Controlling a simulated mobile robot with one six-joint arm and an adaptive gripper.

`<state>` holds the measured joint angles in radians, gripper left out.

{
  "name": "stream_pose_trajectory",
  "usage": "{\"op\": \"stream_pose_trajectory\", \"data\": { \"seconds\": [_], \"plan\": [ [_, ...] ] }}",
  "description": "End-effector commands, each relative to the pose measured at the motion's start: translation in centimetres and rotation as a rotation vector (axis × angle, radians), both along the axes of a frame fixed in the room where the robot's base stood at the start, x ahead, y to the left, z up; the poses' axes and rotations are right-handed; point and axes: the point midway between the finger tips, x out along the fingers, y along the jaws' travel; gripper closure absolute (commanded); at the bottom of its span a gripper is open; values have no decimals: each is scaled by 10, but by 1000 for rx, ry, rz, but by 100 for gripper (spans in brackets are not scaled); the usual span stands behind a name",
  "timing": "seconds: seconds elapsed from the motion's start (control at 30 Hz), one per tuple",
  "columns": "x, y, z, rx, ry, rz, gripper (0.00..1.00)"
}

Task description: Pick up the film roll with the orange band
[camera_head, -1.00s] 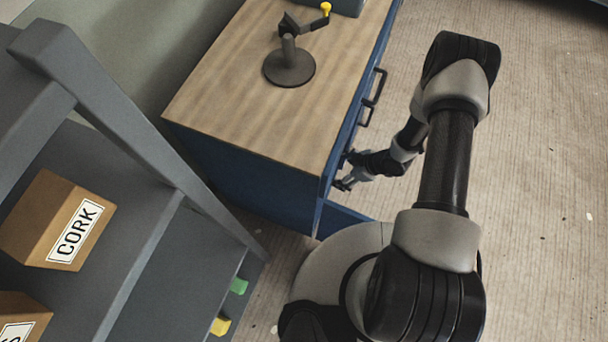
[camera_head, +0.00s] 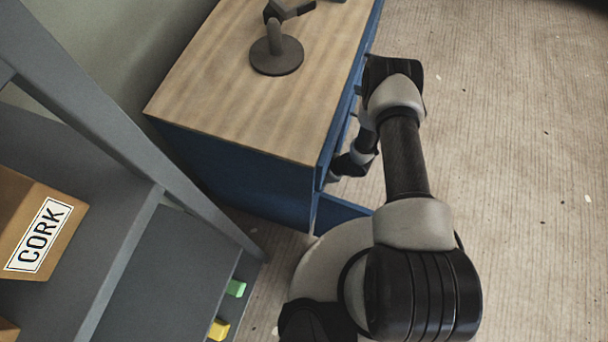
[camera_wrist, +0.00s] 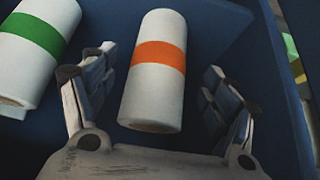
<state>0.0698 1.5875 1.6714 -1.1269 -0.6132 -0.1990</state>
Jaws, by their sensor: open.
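The film roll with the orange band (camera_wrist: 155,85) is a white cylinder lying inside a dark blue drawer (camera_wrist: 225,35), seen in the wrist view. Its length runs away from me, leaning slightly right. My gripper (camera_wrist: 158,85) is open, with one finger on each side of the roll. Gaps show between both fingers and the roll, the right one wider. A second white roll with a green band (camera_wrist: 37,42) lies to the left, beyond the left finger. In the head view the drawer front (camera_head: 338,212) shows low on the blue cabinet, and the rolls are hidden.
The blue cabinet (camera_head: 235,170) has a wooden top (camera_head: 240,90) bearing a dark round-based stand (camera_head: 277,55). A grey shelf (camera_head: 140,235) at left holds a CORK box (camera_head: 40,235), with green (camera_head: 236,288) and yellow (camera_head: 219,329) items lower down.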

Motion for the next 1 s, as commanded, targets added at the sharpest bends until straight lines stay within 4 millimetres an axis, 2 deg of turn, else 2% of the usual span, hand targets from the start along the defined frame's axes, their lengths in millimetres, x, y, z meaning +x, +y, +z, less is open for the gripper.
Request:
{"op": "stream_pose_trajectory", "data": {
  "seconds": [0.2,0.3,0.53,1.0],
  "plan": [
    [6,17,-30,0,1,3,21],
    [9,23,-40,0,1,2,21],
    [9,24,-39,0,1,0,21],
    [9,24,-39,0,2,0,52]
  ]
}}
